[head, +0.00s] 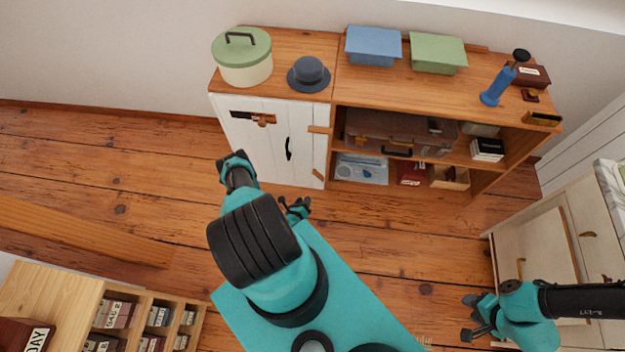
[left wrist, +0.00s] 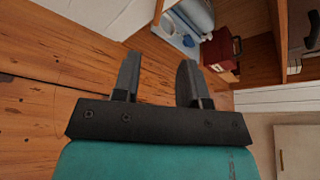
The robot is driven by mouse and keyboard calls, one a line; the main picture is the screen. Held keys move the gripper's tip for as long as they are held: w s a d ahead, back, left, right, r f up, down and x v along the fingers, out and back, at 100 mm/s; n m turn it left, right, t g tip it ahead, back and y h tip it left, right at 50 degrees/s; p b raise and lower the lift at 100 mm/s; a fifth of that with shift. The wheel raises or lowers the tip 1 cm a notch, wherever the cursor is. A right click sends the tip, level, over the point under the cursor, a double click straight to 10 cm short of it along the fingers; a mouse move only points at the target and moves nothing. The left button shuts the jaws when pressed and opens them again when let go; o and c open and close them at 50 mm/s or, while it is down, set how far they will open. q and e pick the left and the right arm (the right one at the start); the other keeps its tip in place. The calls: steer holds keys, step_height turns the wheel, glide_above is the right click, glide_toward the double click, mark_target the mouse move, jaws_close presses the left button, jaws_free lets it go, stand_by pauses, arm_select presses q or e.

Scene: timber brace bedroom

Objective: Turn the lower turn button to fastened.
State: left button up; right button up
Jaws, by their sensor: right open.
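The white cabinet door (head: 266,146) with a black handle (head: 288,148) looks closed. The lower turn button (head: 318,173), a small wooden bar, sits low by the door's right edge and lies at a steep slant. The upper turn button (head: 319,129) lies level across that edge. I cannot make out the lower button in the left wrist view. My left gripper (head: 296,206) is in front of the cabinet, below and left of the lower button, apart from it. Its fingers (left wrist: 158,82) are open and empty. My right gripper (head: 470,318) is open and empty at the lower right, far from the cabinet.
A wooden latch (head: 262,119) is on the door's upper left. The open shelves beside it hold a suitcase (head: 375,130) and a red box (head: 411,172). A beige dresser (head: 560,235) stands right; a pigeonhole unit (head: 60,285) stands lower left. Floor before the shelves is clear.

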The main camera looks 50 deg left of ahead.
mark_target(318, 175)
arm_select(q)
steer(key=x, duration=1.7)
steer(key=shift+w, duration=0.2)
steer(key=shift+f, duration=0.15)
jaws_close()
